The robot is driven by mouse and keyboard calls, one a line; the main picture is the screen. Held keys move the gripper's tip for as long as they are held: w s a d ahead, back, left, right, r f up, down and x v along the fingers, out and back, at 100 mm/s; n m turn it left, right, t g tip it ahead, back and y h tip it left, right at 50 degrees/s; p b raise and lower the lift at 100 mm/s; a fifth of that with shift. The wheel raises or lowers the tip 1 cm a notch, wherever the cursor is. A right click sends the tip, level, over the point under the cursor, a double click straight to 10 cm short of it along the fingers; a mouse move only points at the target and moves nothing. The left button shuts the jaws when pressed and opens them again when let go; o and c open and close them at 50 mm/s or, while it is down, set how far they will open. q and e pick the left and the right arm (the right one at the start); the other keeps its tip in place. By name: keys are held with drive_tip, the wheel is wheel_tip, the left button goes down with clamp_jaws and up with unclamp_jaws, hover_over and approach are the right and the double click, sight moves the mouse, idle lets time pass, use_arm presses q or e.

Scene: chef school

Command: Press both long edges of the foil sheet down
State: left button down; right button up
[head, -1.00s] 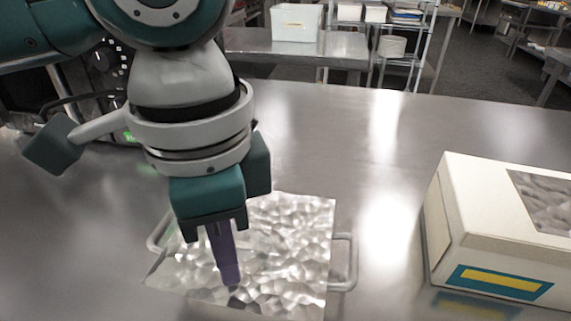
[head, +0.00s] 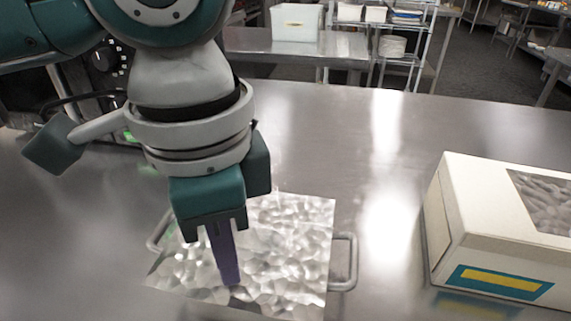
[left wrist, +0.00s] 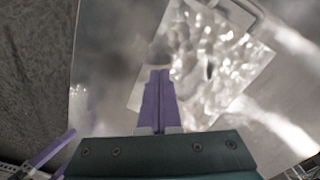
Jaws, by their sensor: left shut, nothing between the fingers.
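The foil sheet (head: 285,240) is silvery and crinkled and lies over a tray whose metal handles (head: 345,262) stick out at the left and right. The sheet also shows in the left wrist view (left wrist: 215,60). My left gripper (head: 231,282) points down over the near left part of the foil, its purple fingers shut and empty. In the left wrist view the closed fingers (left wrist: 159,75) reach over the left edge of the sheet. I cannot tell whether the fingertips touch the foil.
A white box (head: 470,225) with a blue and yellow label stands on the steel table at the right. A dark appliance with knobs (head: 105,60) stands behind my left arm. The table (head: 320,130) behind the foil is clear.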

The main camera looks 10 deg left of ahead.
use_arm(q)
drive_tip(key=shift+f+b, duration=0.4)
drive_tip(key=shift+f, duration=0.45)
use_arm(e)
drive_tip(key=shift+f, duration=0.4)
use_arm(q)
drive_tip(key=shift+a+f+p, duration=0.1)
drive_tip(key=shift+f+p, duration=0.05)
drive_tip(key=shift+p, duration=0.3)
use_arm(e)
drive_tip(key=shift+r, duration=0.45)
idle(1.6)
use_arm(q)
wheel_tip(320, 180, up, 7)
drive_tip(key=p, duration=0.9)
drive_tip(key=shift+r, duration=0.2)
drive_tip(key=shift+f, duration=0.1)
use_arm(e)
wheel_tip(320, 180, up, 9)
